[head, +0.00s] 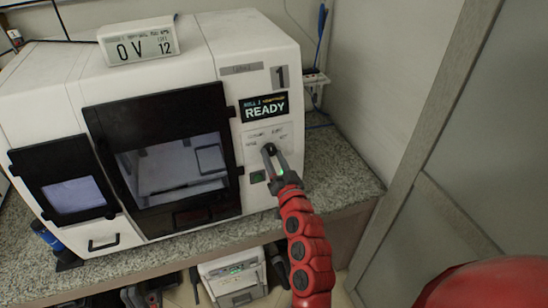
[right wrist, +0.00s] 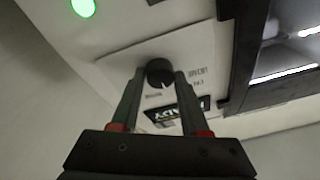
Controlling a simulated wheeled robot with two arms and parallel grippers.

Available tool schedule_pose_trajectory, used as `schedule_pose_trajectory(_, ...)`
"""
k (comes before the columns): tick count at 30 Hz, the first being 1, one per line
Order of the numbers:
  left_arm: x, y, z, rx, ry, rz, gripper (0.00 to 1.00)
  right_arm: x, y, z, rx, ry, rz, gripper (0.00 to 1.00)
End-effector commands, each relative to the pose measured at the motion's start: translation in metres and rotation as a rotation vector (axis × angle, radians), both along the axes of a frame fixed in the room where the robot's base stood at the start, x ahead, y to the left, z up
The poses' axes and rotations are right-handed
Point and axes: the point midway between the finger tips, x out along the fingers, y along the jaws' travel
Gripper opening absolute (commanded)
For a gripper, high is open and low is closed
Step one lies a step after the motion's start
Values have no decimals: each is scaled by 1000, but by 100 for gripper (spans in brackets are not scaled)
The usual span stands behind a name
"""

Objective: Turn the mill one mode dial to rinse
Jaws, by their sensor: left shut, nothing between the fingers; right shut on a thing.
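The mill (head: 215,45) is a white machine marked 1, with a screen (head: 265,107) that reads READY. Its mode dial (right wrist: 159,73) is a small black round knob on a pale label plate, seen upside down in the right wrist view. A light mark on the knob points down in that view. Small labels surround it; I cannot read them surely. In the head view the dial is mostly hidden by my right gripper (head: 270,151). The right gripper (right wrist: 159,82) has one finger on each side of the knob and is shut on it. My left gripper is not in view.
A dark-framed window door (head: 165,150) is to the left. A display box (head: 138,42) stands on top of the mill. The granite counter (head: 335,165) is clear at right, beside a grey panel (head: 480,150).

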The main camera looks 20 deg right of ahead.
Motion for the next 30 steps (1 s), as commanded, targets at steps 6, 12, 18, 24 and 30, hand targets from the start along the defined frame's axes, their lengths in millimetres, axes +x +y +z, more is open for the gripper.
schedule_pose_trajectory(6, 0, 0, 4, 0, 0, 0, 0, 0, 2, 2, 177, 6, -26, 0)
schedule_pose_trajectory(12, 0, 0, 7, 0, 0, 0, 0, 0, 2, 2, 294, 8, -46, 0)
schedule_pose_trajectory(18, 0, 0, 9, 0, 0, 0, 0, 0, 2, 2, 365, 9, -57, 0)
schedule_pose_trajectory(24, 0, 0, 10, 0, 0, 0, 0, 0, 2, 2, 395, 9, -62, 0)
schedule_pose_trajectory(30, 0, 0, 10, 0, 0, 0, 0, 0, 2, 2, 399, 10, -63, 0)
